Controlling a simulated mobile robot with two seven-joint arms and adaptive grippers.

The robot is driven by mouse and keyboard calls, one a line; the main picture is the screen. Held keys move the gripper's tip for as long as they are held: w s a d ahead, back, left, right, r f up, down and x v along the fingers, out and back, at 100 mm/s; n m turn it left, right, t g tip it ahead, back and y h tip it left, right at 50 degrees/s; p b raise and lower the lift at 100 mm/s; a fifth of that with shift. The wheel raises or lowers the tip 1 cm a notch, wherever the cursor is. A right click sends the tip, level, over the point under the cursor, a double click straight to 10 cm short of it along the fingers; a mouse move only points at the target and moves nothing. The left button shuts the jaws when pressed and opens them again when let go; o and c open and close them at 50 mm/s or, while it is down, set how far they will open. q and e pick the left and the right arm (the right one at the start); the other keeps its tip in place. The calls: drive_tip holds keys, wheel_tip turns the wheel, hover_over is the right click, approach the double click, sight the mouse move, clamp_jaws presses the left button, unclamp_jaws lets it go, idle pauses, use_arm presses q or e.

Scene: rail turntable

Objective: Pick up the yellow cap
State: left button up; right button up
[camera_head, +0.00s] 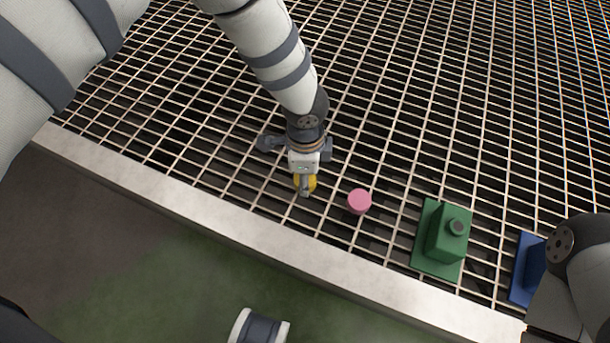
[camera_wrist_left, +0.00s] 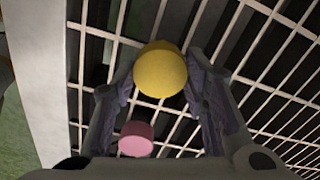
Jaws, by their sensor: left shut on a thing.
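The yellow cap (camera_head: 312,184) is at my left gripper (camera_head: 305,189) in the head view, mostly hidden by the fingers. In the left wrist view the round yellow cap (camera_wrist_left: 160,70) sits between the fingertips of my left gripper (camera_wrist_left: 158,78), which is shut on it. The cap is over the grating; I cannot tell whether it touches it. A pink cap (camera_head: 359,201) lies just right of the gripper and also shows in the left wrist view (camera_wrist_left: 135,139). Part of my right arm is at the lower right, but its fingers are not in view.
A green block on a green base (camera_head: 447,240) stands on the metal grating (camera_head: 400,100) to the right. A blue piece (camera_head: 526,270) is beyond it, partly hidden by my right arm. A pale beam (camera_head: 200,200) edges the grating. Grating behind the caps is clear.

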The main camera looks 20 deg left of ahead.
use_arm(q)
drive_tip(key=d+r+p, duration=0.1)
drive_tip(key=r, duration=0.2)
drive_tip(key=s+d+r+p, duration=0.1)
drive_tip(key=d+r, duration=0.1)
drive_tip(key=r, duration=0.1)
drive_tip(key=s+d+r, duration=0.1)
drive_tip(key=r, duration=0.2)
drive_tip(key=shift+d+p, duration=0.4)
drive_tip(key=s+d+r, duration=0.1)
drive_tip(key=d, duration=0.1)
drive_tip(key=s+d+r, duration=0.1)
drive_tip(key=d, duration=0.2)
drive_tip(key=s+d+r+p, duration=0.1)
drive_tip(key=d, duration=0.2)
drive_tip(key=shift+s, duration=0.4)
drive_tip(key=shift+o, duration=0.4)
